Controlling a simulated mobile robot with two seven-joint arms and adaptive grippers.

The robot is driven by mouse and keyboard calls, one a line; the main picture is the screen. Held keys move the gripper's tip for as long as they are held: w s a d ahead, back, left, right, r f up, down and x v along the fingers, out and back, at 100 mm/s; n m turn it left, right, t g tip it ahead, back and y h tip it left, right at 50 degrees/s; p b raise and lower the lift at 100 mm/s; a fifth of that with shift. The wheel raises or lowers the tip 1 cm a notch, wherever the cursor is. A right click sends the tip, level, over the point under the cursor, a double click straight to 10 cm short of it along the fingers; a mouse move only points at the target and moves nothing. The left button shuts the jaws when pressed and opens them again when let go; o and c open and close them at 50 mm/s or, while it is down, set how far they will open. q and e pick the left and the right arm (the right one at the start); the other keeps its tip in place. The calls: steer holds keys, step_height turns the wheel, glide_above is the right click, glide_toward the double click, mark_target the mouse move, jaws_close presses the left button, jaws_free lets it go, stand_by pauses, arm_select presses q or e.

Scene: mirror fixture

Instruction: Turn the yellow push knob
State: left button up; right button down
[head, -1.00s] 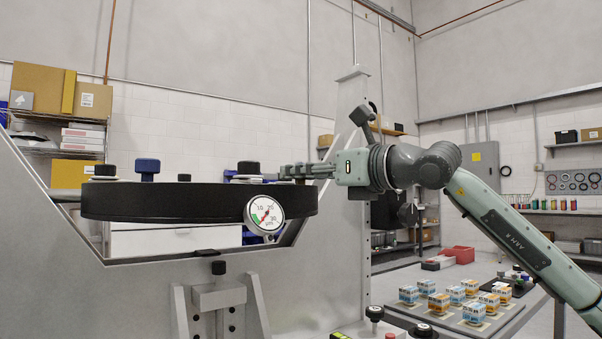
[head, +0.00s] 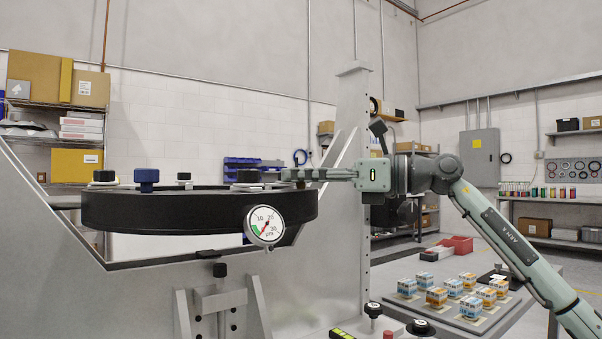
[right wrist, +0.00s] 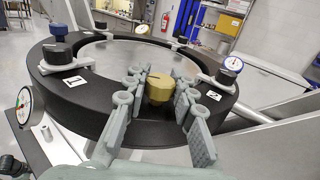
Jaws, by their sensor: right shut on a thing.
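The yellow push knob (right wrist: 159,88) is a brass-coloured faceted knob on the near inner side of a black ring, in the right wrist view. My right gripper (right wrist: 158,92) has its grey fingers on both sides of the knob and is shut on it. In the head view the same gripper (head: 287,176) reaches in from the right to the top of the black ring (head: 190,211), beside a black knob (head: 248,177). The yellow knob cannot be made out in the head view. My left gripper is not in view.
A pressure gauge (head: 264,225) hangs at the ring's front. A blue knob (head: 146,178) and several black knobs stand on the ring. In the wrist view a small dial (right wrist: 232,65) sits to the right. A grey upright plate (head: 345,180) stands behind my right gripper.

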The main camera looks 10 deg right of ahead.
steer(key=c, duration=1.2)
jaws_free()
steer(key=v, duration=1.2)
